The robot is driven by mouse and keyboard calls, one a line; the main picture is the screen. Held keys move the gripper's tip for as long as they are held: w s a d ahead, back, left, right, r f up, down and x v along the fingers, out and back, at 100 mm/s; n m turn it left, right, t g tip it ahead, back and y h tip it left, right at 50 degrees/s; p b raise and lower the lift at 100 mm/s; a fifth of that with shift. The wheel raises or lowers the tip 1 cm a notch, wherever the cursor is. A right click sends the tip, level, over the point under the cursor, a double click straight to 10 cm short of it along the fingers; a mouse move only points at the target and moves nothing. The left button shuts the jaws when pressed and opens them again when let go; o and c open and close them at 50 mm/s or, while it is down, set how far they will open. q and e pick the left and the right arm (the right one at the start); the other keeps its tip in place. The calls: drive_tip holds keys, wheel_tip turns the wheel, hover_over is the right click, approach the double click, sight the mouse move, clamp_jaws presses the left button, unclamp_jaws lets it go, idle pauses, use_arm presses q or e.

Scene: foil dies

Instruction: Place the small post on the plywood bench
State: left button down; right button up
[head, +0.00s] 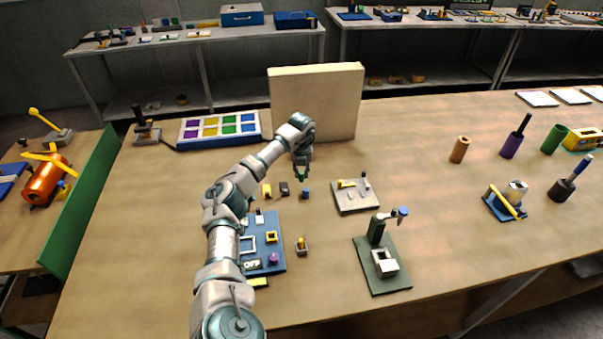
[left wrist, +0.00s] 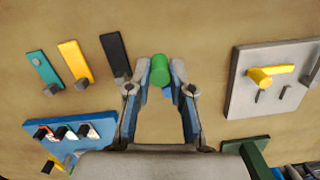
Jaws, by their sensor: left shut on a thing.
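My left gripper (head: 301,173) is above the middle of the plywood bench (head: 420,210). It is shut on a small green post, whose round green body shows between the fingertips in the left wrist view (left wrist: 161,70). In the head view only a little green shows at the fingertips, and the gripper covers the rest. The post looks held above the bench top, but the exact gap cannot be told. A small blue piece (head: 306,193) stands on the bench close by, and a bit of blue shows behind the post in the wrist view. My right gripper is not seen.
A grey board with a yellow lever (head: 345,184) lies right of the gripper. A blue board (head: 268,262) with parts lies at the front left. A green-based press (head: 388,275) stands at the front. A beige block (head: 318,95) stands behind.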

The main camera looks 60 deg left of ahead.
sight(302, 172)
use_arm(q)
drive_tip(key=w+a, duration=0.2)
drive_tip(key=shift+a+f, duration=0.15)
drive_tip(key=shift+a, duration=0.2)
drive_tip(key=shift+f, duration=0.15)
wheel_tip(302, 172, down, 3)
drive_tip(key=shift+f+b, duration=0.15)
drive_tip(key=shift+b, duration=0.3)
drive_tip(key=c, duration=1)
unclamp_jaws()
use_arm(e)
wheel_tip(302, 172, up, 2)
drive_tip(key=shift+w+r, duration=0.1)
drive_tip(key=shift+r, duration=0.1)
use_arm(q)
drive_tip(key=shift+r, duration=0.4)
drive_tip(key=r, duration=0.3)
drive_tip(key=r+p, duration=0.1)
drive_tip(key=r, duration=0.3)
drive_tip(key=d+r+p, duration=0.1)
drive_tip(key=r, duration=0.3)
drive_tip(key=shift+s+r, duration=0.15)
drive_tip(key=shift+s, duration=0.25)
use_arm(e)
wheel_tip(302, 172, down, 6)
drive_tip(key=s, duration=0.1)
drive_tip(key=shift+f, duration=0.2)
